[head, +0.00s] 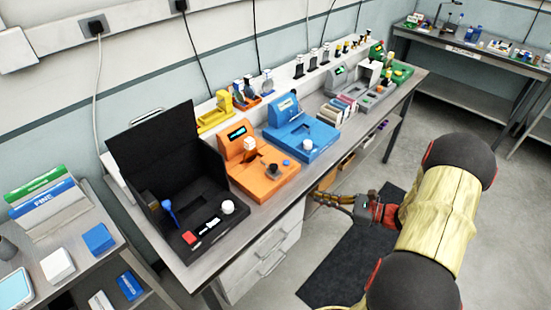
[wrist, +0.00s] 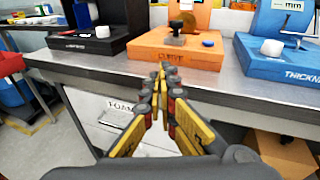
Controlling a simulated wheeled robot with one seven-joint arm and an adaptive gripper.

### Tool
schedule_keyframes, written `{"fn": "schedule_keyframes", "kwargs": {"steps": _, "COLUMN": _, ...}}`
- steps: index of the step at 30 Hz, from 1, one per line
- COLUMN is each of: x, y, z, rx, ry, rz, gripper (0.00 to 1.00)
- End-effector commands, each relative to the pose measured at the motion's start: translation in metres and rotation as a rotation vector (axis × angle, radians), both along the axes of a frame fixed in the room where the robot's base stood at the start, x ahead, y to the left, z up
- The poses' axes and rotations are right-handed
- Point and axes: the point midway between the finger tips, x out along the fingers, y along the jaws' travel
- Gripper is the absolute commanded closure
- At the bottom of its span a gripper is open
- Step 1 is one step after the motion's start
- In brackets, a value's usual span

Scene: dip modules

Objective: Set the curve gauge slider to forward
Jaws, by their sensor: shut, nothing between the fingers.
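The orange curve gauge (head: 262,184) stands on the bench between a black unit and a blue unit, with a small screen on its upright back. In the wrist view its front edge (wrist: 165,60) carries a label that seems to read CURVE. A dark knob on a square base, apparently the slider (head: 272,168), sits on its top; it also shows in the wrist view (wrist: 176,32). A blue button (head: 286,162) lies beside it. My gripper (head: 314,196) is shut and empty, in front of the bench edge and apart from the gauge. It also shows in the wrist view (wrist: 165,72).
The black unit (head: 188,240) with raised panels stands to the left. The blue thickness gauge (head: 312,142) stands close on the right. The bench front edge (wrist: 245,92) lies between my gripper and the gauge. Drawers (head: 262,262) are below; open floor lies to the right.

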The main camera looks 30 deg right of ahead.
Motion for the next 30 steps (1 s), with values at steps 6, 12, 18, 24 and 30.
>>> {"fn": "schedule_keyframes", "kwargs": {"steps": 6, "x": 0.017, "y": -0.022, "z": 0.035, "rx": 0.095, "ry": -0.074, "rz": -0.077, "gripper": 1.0}}
{"fn": "schedule_keyframes", "kwargs": {"steps": 12, "x": 0.017, "y": -0.02, "z": 0.037, "rx": 0.108, "ry": -0.07, "rz": -0.071, "gripper": 1.0}}
{"fn": "schedule_keyframes", "kwargs": {"steps": 18, "x": 0.017, "y": -0.019, "z": 0.037, "rx": 0.108, "ry": -0.069, "rz": -0.07, "gripper": 1.0}}
{"fn": "schedule_keyframes", "kwargs": {"steps": 24, "x": 0.032, "y": -0.008, "z": 0.035, "rx": 0.107, "ry": -0.067, "rz": -0.067, "gripper": 1.0}}
{"fn": "schedule_keyframes", "kwargs": {"steps": 30, "x": 0.063, "y": 0.015, "z": 0.034, "rx": 0.107, "ry": -0.068, "rz": -0.064, "gripper": 1.0}}
